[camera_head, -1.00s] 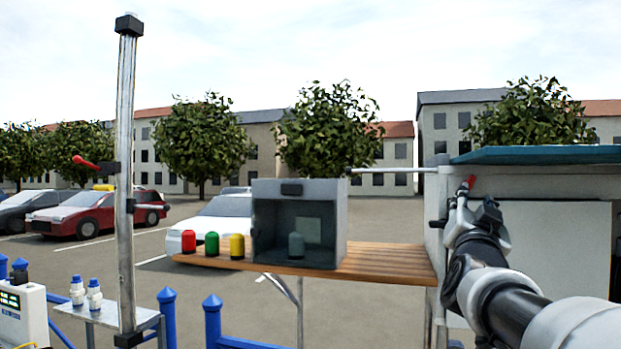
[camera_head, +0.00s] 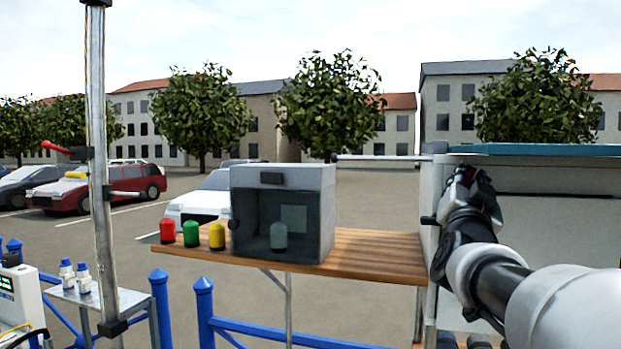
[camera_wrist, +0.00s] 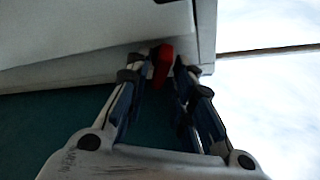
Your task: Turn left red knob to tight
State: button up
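My gripper (camera_wrist: 165,70) reaches up to the pale cabinet at the right, and in the head view it (camera_head: 462,175) points away from me. In the wrist view a red knob (camera_wrist: 162,66) sits between the two fingertips, close to the cabinet's edge. The fingers are drawn partly together around it. I cannot tell whether both touch it. Another red handle (camera_head: 56,147) sticks out on the left side of the metal post (camera_head: 98,180), far from my gripper.
A wooden shelf (camera_head: 375,255) holds a grey open-fronted box (camera_head: 325,215) and red (camera_head: 167,231), green (camera_head: 191,234) and yellow (camera_head: 217,237) capped pieces. A thin rod (camera_head: 385,158) runs from the box towards the cabinet (camera_head: 560,240). Blue railings (camera_head: 205,310) stand in front.

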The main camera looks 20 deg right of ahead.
jog(key=shift+r, duration=0.1)
grip_shut()
jog(key=shift+m, duration=0.5)
jog(key=m+g, duration=0.1)
jog(key=m+g+p, duration=0.1)
jog(key=m, duration=0.1)
jog(key=m+p, duration=0.1)
jog(key=m, duration=0.1)
jog(key=shift+a+r+g+h, duration=0.1)
jog(key=shift+r+g+h, duration=0.15)
jog(key=shift+g+h, duration=0.15)
jog(key=m+g+p, duration=0.2)
jog(key=m+p, duration=0.2)
jog(key=m, duration=0.2)
jog(key=shift+r, duration=0.1)
jog(key=shift+m+g+y+p, duration=0.4)
jog(key=shift+m+g+p, duration=0.1)
jog(key=shift+m+p, duration=0.65)
jog(key=shift+m, duration=0.25)
